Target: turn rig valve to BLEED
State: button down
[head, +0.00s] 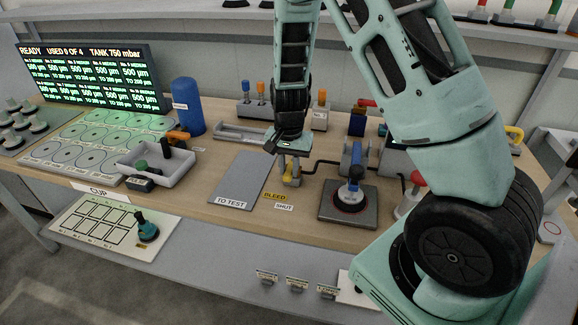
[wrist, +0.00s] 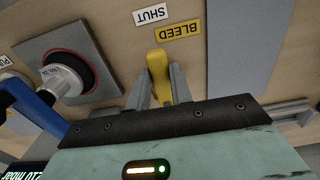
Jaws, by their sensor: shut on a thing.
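The rig valve's yellow lever (head: 289,179) is on the wooden bench, partly hidden under my gripper (head: 290,156) in the head view. In the wrist view the lever (wrist: 158,64) lies between the two grey fingers of my gripper (wrist: 160,88), which is shut on it. Its free end points roughly toward the white SHUT label (wrist: 150,14). The yellow BLEED label (wrist: 179,30) lies to the right of that line. Both the BLEED label (head: 275,196) and the SHUT label (head: 284,207) are also in front of the lever in the head view. The valve body is mostly hidden.
A dark square plate (head: 346,207) with a blue-and-black suction cup stands just right of the valve. The grey TO TEST mat (head: 242,180) lies flat to the left. A grey tray (head: 158,163) stands farther left.

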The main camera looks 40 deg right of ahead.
jog(key=shift+r, duration=0.1)
jog(key=shift+w+d+m+p, duration=0.15)
jog(key=shift+w+m+p, duration=0.95)
jog(key=shift+m+p, duration=1.3)
jog(key=shift+w+d+m+p, duration=0.15)
jog(key=shift+w+m+p, duration=1)
jog(key=shift+m, duration=2.4)
jog(key=shift+w+d+m+p, duration=0.15)
jog(key=shift+w+m+p, duration=0.85)
jog(key=shift+m+p, duration=1.45)
jog(key=shift+m+b, duration=0.5)
jog(key=shift+m, duration=0.1)
jog(key=c, duration=1.2)
grip_release()
jog(key=shift+c, duration=0.2)
notch_tip(320, 180, up, 17)
jog(key=b, duration=0.3)
jog(key=shift+r, duration=0.15)
